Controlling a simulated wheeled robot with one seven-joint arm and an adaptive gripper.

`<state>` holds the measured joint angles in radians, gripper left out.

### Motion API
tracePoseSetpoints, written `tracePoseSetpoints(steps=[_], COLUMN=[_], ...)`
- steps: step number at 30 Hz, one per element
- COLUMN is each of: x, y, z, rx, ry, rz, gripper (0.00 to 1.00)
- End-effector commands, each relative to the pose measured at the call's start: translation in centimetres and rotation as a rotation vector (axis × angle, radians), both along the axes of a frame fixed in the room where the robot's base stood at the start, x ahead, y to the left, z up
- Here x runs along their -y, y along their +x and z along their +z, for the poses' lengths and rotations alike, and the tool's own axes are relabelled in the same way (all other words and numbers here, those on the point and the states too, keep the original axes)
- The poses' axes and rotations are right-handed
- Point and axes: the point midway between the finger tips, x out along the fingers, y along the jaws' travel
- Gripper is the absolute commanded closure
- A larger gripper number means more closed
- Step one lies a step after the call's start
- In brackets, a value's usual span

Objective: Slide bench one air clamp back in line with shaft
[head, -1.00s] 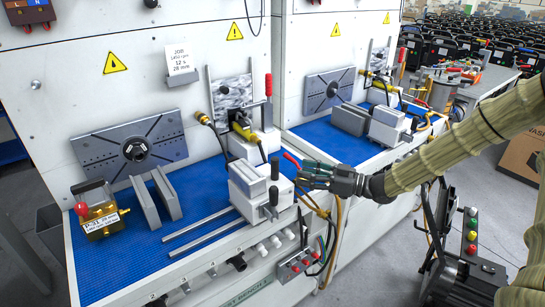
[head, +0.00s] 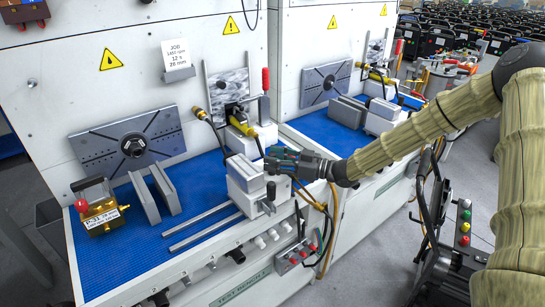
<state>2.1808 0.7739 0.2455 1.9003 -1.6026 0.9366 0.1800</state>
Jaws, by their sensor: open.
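Bench one's air clamp (head: 247,182) is a pale grey block with dark jaw pads and a black handle. It stands at the right end of two steel rails (head: 200,226) on the blue mat. The shaft hub (head: 134,147) sits in the middle of a slotted grey plate at the left of the bench, well left of the clamp. My gripper (head: 272,161) is open, at the clamp's upper right side. It hides part of the clamp's top and right edge. I cannot tell whether it touches.
A brass device with a red knob (head: 101,207) and two grey upright plates (head: 155,193) stand on the left of the mat (head: 115,262). A yellow-bodied tool (head: 240,126) and a red-handled lever (head: 265,80) are behind the clamp. Hoses hang at its right.

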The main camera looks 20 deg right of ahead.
Motion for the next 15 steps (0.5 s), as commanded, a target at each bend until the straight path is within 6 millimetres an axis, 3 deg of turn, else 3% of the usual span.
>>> tracePoseSetpoints(steps=[13,15], x=[-0.65,-0.65], y=[0.52,0.52], z=[0.01,0.02], rx=[0.001,0.0], ry=[0.001,0.001], rz=[-0.001,-0.001], gripper=[0.55,0.66])
